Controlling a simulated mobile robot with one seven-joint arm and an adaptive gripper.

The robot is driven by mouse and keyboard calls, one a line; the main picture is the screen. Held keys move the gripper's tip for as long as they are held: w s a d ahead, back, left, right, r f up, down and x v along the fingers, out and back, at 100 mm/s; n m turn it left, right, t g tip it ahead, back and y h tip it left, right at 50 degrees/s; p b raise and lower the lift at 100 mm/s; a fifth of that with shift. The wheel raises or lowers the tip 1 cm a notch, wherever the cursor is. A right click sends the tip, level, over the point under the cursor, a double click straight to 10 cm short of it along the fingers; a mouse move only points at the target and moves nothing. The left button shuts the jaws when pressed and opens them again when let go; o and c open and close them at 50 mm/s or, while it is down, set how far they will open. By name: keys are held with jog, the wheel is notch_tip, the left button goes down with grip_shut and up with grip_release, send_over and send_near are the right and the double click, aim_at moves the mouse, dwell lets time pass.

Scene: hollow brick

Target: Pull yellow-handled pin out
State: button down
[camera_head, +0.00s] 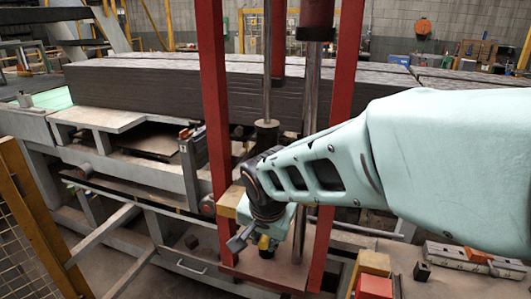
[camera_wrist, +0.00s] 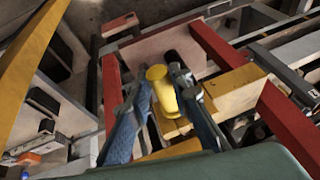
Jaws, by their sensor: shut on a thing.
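The yellow-handled pin shows as a rounded yellow handle (camera_wrist: 160,90) between my gripper's two fingers in the wrist view. My gripper (camera_wrist: 155,76) is shut on this handle, with one finger on each side.
Red uprights (camera_head: 215,110) and steel rods (camera_head: 311,90) stand close around my gripper. A yellow block (camera_head: 230,199) lies just left of it. A long grey stack (camera_head: 145,90) lies behind. A yellow-framed mesh fence (camera_head: 40,215) stands at left, and coloured blocks (camera_head: 374,263) lie at lower right.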

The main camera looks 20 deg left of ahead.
jog(key=s+a+b, duration=0.1)
jog(key=s+b, duration=0.3)
jog(key=s, duration=0.9)
jog(key=shift+s+a+r, duration=0.15)
jog(key=shift+a+r, duration=0.15)
jog(key=shift+a, duration=0.1)
dwell(1.6)
jog(key=shift+s+a+b, duration=0.2)
jog(key=shift+s+b, duration=0.7)
jog(key=shift+s, duration=1.15)
